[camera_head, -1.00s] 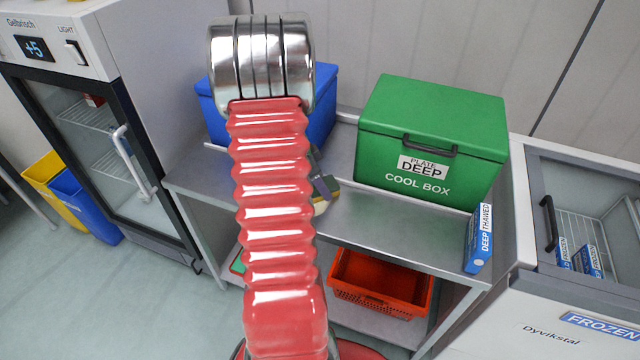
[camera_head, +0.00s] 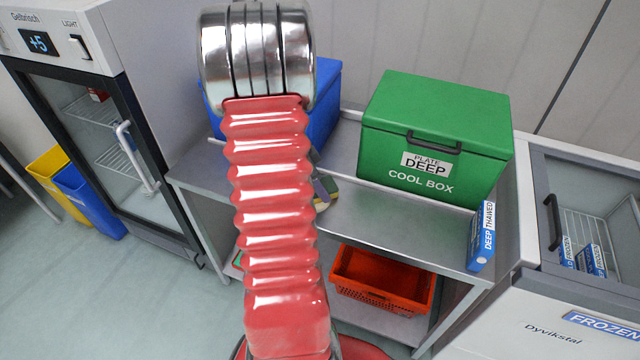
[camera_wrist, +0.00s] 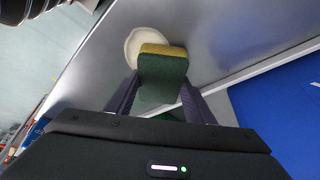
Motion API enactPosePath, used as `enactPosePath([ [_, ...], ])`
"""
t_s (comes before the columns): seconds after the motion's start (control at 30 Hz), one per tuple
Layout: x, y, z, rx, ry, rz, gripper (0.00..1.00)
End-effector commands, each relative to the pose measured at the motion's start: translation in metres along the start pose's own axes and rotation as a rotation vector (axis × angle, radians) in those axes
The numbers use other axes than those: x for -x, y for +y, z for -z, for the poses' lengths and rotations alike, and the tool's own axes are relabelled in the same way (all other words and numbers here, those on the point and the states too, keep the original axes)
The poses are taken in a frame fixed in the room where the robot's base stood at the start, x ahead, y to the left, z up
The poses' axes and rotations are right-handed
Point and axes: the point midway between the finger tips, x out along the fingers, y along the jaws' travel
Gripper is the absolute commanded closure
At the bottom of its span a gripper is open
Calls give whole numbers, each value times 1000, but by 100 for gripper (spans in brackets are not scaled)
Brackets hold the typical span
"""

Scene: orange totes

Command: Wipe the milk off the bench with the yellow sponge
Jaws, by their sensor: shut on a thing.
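In the wrist view my gripper (camera_wrist: 160,100) is shut on the sponge (camera_wrist: 162,68), which has a green face and a yellow edge. The sponge is at the edge of a pale, cream-coloured milk patch (camera_wrist: 135,45) on the steel bench (camera_wrist: 205,25) and overlaps part of it. I cannot tell whether the sponge touches the bench. In the head view my arm hides most of the gripper; a bit of the sponge (camera_head: 329,186) shows just right of the arm, above the bench (camera_head: 385,215). The milk is hidden there.
A green cool box (camera_head: 435,140) stands on the bench, with a blue box (camera_head: 325,110) behind my arm. A blue-white carton (camera_head: 482,238) stands at the right end. An orange crate (camera_head: 380,283) is on the lower shelf. A fridge (camera_head: 100,130) and freezer (camera_head: 560,300) flank the bench.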

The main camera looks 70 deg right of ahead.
Motion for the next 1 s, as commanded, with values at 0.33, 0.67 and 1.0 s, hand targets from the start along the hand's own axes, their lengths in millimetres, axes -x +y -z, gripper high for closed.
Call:
enactPosePath([
  [0.33,5,16,-15,3,0,1,87],
  [0.67,7,26,-23,2,0,0,87],
  [1.0,7,29,-25,3,0,0,87],
])
